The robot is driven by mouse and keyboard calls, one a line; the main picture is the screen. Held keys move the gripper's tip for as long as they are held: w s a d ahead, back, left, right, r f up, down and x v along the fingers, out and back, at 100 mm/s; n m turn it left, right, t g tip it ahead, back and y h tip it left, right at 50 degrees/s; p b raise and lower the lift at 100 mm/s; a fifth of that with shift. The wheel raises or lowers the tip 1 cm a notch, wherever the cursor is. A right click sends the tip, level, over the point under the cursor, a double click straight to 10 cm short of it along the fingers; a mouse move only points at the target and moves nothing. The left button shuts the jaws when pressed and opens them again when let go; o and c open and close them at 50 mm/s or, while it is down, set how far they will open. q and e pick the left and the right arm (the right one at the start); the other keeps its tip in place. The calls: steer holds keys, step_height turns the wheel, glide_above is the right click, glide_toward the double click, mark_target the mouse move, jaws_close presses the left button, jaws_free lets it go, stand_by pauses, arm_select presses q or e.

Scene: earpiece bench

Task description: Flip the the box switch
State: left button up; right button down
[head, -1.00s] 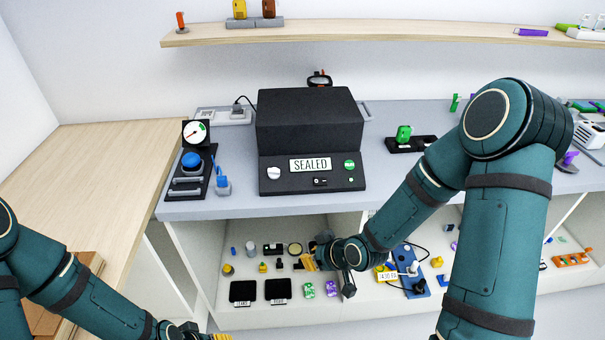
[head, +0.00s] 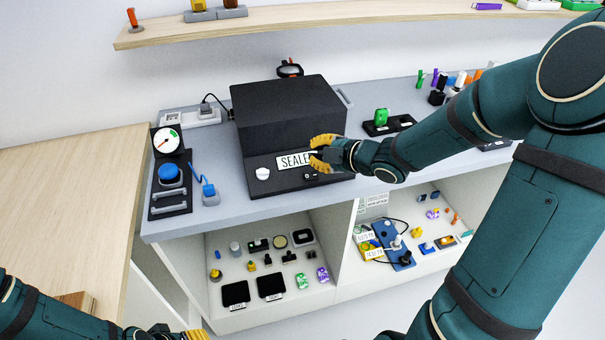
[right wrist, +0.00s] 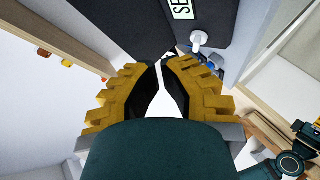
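The black box (head: 288,113) stands on the grey bench and carries a white "SEALED" label on its front panel. Its small black switch (head: 311,177) sits low on that panel, right of a white knob (head: 263,173). My right gripper (head: 318,152) is open and empty, its yellow fingers in front of the label's right end, just above the switch. The hand hides the panel's right part, with the green button. The right wrist view shows both fingers apart (right wrist: 163,62), with the knob (right wrist: 198,40) beyond; the switch cannot be made out there. My left gripper (head: 190,334) is cut off at the bottom edge.
A gauge and blue button panel (head: 170,172) stands left of the box, beside a blue-handled piece (head: 208,190). A green item on a black base (head: 381,119) is to the right. Open shelves (head: 240,310) below hold small parts. A wooden shelf (head: 330,20) runs above.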

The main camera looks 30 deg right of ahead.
steer(key=b, duration=0.6)
glide_above(307, 178)
steer(key=s, duration=0.1)
step_height(307, 178, down, 6)
steer(key=shift+f, duration=0.1)
steer(key=shift+w+f+b, duration=0.45)
steer(key=shift+f, duration=0.25)
steer(key=shift+f, duration=0.1)
stand_by(0.5)
steer(key=shift+w+f+b, duration=0.2)
steer(key=shift+f+b, duration=0.05)
steer(key=shift+b, duration=0.1)
